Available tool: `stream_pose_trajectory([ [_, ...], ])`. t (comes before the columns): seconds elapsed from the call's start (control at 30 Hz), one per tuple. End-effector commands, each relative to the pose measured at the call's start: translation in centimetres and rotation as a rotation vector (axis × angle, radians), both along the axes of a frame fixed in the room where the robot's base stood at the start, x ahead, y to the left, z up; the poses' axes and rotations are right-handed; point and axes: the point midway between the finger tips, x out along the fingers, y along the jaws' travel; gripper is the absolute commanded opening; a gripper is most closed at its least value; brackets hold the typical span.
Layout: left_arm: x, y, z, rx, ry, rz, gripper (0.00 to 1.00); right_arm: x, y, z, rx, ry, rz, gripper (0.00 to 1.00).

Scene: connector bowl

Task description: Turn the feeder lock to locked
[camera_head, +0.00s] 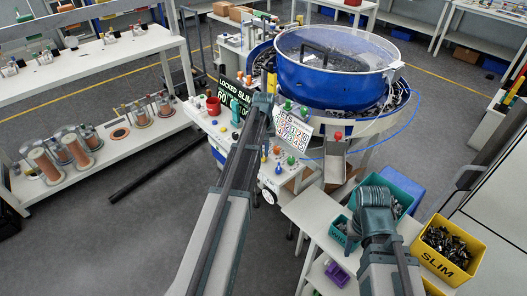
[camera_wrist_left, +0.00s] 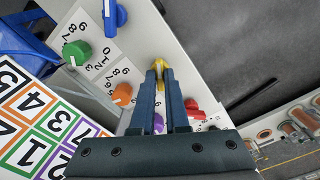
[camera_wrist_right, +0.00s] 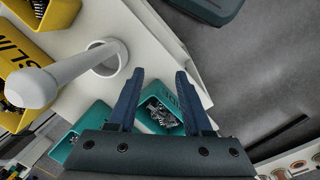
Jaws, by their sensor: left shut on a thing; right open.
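The control panel (camera_wrist_left: 140,50) fills the top of the left wrist view. My left gripper (camera_wrist_left: 160,78) is shut on a yellow knob (camera_wrist_left: 158,63) there. Nearby are a blue lever-like knob (camera_wrist_left: 114,15), a green knob (camera_wrist_left: 76,52), an orange knob (camera_wrist_left: 122,94) and a red knob (camera_wrist_left: 193,106); I cannot tell which is the feeder lock. In the head view, my left gripper (camera_head: 264,101) is over the panel and hides part of it. My right gripper (camera_wrist_right: 158,88) is open and empty above the bin table.
The blue bowl feeder (camera_head: 332,80) stands behind the panel. A white card with coloured number squares (camera_head: 292,130) is beside my left gripper. Teal bins (camera_head: 408,190) and a yellow SLIM bin (camera_head: 448,255) stand near my right arm.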

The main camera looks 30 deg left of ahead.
Motion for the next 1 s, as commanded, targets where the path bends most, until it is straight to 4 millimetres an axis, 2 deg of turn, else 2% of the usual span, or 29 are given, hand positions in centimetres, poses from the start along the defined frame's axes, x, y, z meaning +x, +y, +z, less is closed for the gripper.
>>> stream_pose_trajectory([
  [0.4, 0.01, 0.01, 0.00, 0.000, 0.000, -0.207, 0.00, 0.00, 0.00, 0.00, 0.000, 0.000, 0.000, 0.50],
  [1.0, 0.01, 0.01, 0.00, 0.000, 0.000, -0.249, 0.00, 0.00, 0.00, 0.00, 0.000, 0.000, 0.000, 0.50],
])
